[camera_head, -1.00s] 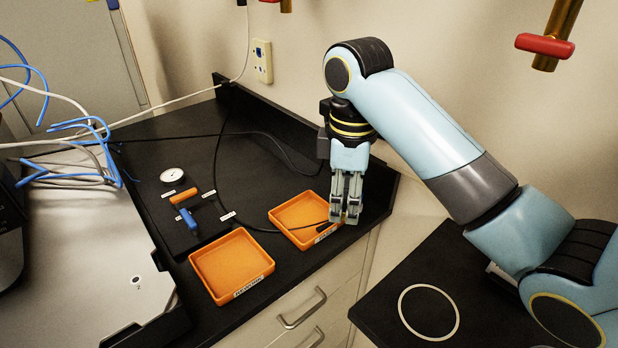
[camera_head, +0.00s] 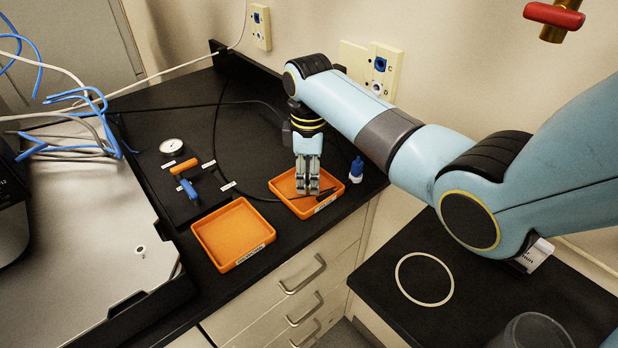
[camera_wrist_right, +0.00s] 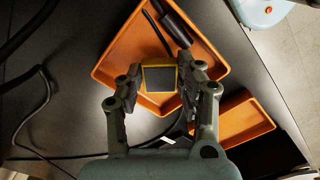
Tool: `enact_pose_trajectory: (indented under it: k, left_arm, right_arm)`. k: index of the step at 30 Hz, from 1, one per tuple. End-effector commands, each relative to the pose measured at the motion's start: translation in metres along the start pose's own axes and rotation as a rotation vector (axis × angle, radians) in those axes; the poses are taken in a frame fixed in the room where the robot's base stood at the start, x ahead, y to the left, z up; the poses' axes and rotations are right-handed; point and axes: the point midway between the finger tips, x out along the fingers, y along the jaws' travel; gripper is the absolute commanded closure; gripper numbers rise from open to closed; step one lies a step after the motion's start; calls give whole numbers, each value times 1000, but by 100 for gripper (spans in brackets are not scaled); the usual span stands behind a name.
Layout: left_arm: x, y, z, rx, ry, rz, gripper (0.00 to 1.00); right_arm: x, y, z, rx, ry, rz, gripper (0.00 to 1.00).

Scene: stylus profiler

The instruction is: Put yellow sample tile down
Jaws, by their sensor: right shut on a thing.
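The yellow sample tile (camera_wrist_right: 160,78) shows in the right wrist view as a dark square with a yellow rim, between the fingertips of my right gripper (camera_wrist_right: 160,84). In the head view the right gripper (camera_head: 307,190) points down over the back right orange tray (camera_head: 333,201), and the tile is hidden or too small to make out there. The same tray lies behind the tile in the right wrist view (camera_wrist_right: 110,60). I cannot tell whether the tile touches the tray floor. My left gripper is not in view.
A second orange tray (camera_head: 235,262) stands empty at the front left. A black pen-like tool (camera_wrist_right: 172,22) lies in the tray under the gripper. A small blue and white bottle (camera_head: 356,170) stands right of it. A panel with handled tools (camera_head: 184,178) is at left.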

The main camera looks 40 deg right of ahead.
Motion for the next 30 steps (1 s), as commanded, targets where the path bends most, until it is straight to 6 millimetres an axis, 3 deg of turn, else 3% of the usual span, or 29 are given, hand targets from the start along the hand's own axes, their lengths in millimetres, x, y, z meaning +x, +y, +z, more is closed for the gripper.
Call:
enact_pose_trajectory:
  k: [3, 13, 14, 19, 30]
  left_arm:
    - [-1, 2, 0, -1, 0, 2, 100]
    - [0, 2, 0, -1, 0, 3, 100]
    - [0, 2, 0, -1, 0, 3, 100]
    - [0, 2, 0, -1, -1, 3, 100]
    - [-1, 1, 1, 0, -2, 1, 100]
  right_arm:
    - [11, 0, 0, 0, 0, 0, 100]
    - [14, 0, 0, 0, 1, 1, 100]
    - [15, 0, 0, 0, 1, 1, 63]
    - [14, 0, 0, 0, 1, 1, 41]
    - [6, 1, 0, 0, 2, 2, 41]
